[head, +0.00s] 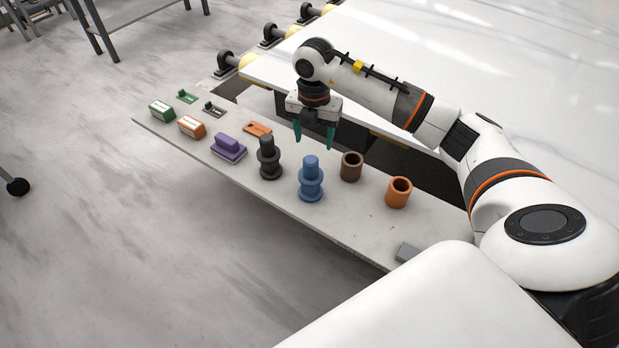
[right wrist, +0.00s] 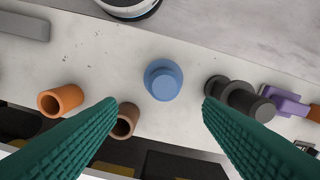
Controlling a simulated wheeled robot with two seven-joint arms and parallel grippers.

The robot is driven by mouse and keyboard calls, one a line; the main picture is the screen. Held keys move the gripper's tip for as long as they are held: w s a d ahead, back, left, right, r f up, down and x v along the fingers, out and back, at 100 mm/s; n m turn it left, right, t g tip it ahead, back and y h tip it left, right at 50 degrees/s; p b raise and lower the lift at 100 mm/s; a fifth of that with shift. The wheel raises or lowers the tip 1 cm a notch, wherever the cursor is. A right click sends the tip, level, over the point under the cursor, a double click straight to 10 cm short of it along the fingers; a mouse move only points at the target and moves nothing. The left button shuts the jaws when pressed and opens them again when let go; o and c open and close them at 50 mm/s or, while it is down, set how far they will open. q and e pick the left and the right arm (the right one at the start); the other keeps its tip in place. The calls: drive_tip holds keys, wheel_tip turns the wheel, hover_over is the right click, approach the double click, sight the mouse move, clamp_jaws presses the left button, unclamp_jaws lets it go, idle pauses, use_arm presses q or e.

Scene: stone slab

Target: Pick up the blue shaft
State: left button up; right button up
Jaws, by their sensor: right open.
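The blue shaft (head: 311,180) stands upright on the light slab, between a black shaft and a brown ring in the head view. It has a wide flange around its middle. In the right wrist view the blue shaft (right wrist: 162,80) is seen from above, beyond and between the two fingertips. My right gripper (head: 315,143) has green fingers, points down and is open and empty. It hangs above and behind the blue shaft, apart from it. The open fingers also show in the right wrist view (right wrist: 160,108). My left gripper is not in view.
The black shaft (head: 268,158) stands left of the blue one, with a purple block (head: 229,147) further left. A brown ring (head: 351,166) and an orange ring (head: 398,191) stand to the right. A grey block (head: 407,252) lies near the slab's (head: 350,228) right end.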

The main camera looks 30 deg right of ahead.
sight(311, 159)
wheel_tip(311, 159, down, 5)
drive_tip(key=shift+a+f+p, duration=0.1)
drive_tip(key=shift+p, duration=0.35)
drive_tip(key=shift+a+f+p, duration=0.15)
drive_tip(key=shift+f+p, duration=0.25)
drive_tip(key=shift+f, duration=0.95)
drive_tip(key=shift+a+f+p, duration=0.15)
drive_tip(key=shift+f+p, duration=0.25)
drive_tip(key=shift+f, duration=0.95)
drive_tip(key=shift+c, duration=0.5)
drive_tip(key=shift+r, duration=0.1)
clamp_jaws()
